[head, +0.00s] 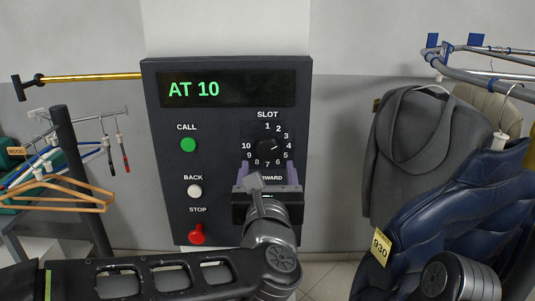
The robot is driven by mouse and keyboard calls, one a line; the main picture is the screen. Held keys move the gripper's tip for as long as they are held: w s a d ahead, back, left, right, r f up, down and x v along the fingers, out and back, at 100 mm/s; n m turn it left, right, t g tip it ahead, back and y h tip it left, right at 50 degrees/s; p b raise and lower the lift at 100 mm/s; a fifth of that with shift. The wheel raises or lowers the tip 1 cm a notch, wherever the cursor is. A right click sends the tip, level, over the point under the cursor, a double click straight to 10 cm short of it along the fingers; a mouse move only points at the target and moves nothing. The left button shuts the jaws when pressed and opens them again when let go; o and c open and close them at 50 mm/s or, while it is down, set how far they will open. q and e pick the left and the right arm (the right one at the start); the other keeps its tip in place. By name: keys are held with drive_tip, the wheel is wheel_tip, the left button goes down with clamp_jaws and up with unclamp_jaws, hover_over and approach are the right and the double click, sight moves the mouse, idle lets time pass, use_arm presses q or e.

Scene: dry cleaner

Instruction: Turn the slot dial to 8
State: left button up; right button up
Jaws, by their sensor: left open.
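The slot dial (267,151) is a black knob on the dark control panel (223,120), ringed by white numbers 1 to 10. Its small light mark appears to point right, near 4, but it is too small to be sure. The green display (194,89) reads "AT 10". My left gripper (267,169) is open, its two purple fingers spread to either side just below the dial. I cannot tell whether they touch the panel or the knob. The gripper partly hides the FORWARD label and what lies beneath it. My right gripper is out of view.
A green CALL button (188,145), white BACK button (195,191) and red STOP button (197,235) sit left of the dial. Hangers (62,190) are at the left. A grey coat (418,150) and a blue padded jacket (450,215) hang at the right.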

sight(267, 153)
use_arm(q)
drive_tip(key=w+p, duration=0.2)
drive_tip(key=w, duration=0.4)
drive_tip(key=shift+w, duration=0.55)
drive_tip(key=shift+c, duration=0.4)
drive_tip(key=c, duration=1.3)
drive_tip(key=shift+f, duration=0.1)
